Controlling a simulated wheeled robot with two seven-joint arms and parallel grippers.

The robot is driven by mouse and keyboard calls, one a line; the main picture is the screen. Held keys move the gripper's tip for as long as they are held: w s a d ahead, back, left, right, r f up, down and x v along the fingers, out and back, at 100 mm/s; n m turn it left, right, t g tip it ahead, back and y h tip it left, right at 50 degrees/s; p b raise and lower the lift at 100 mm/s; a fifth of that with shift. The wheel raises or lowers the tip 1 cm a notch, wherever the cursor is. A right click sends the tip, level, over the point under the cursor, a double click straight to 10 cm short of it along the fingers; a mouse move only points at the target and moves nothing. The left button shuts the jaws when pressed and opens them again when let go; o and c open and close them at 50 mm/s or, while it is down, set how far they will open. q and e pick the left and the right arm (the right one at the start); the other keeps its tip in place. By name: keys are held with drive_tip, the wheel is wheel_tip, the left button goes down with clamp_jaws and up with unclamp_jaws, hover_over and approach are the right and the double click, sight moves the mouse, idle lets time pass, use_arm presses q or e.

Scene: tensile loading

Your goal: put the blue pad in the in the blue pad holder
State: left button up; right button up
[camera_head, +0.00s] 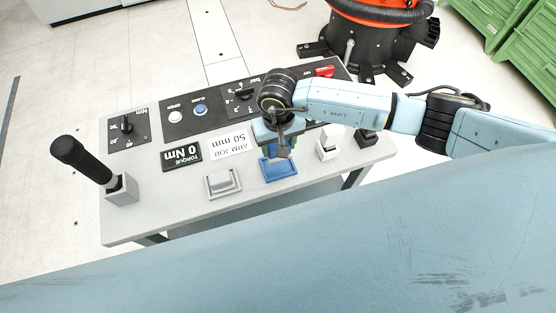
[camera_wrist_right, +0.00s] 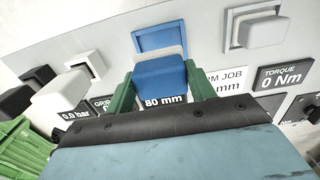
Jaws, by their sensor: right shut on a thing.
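The blue pad (camera_wrist_right: 160,78) is gripped between the two green fingers of my right gripper (camera_wrist_right: 161,86) in the wrist view. The blue pad holder (camera_wrist_right: 158,36) lies just beyond the pad there, and the pad overlaps its lower part. In the head view the holder (camera_head: 281,172) is at the front of the grey table, with my right gripper (camera_head: 277,147) over its rear side. The gripper largely hides the pad in that view. I cannot tell whether the pad touches the holder. My left gripper is not in view.
A grey pad in its holder (camera_head: 222,181) stands left of the blue holder. A white pad (camera_head: 328,143) and a black pad (camera_head: 367,137) are to the right. A black-handled lever (camera_head: 82,160) rises at the table's left. Control panels (camera_head: 205,108) line the back.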

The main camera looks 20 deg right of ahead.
sight(278, 159)
wheel_tip(278, 159, down, 8)
drive_tip(key=shift+s+r, duration=0.1)
drive_tip(key=shift+r, duration=0.05)
drive_tip(key=o, duration=0.9)
wheel_tip(278, 159, up, 12)
idle(0.3)
idle(0.3)
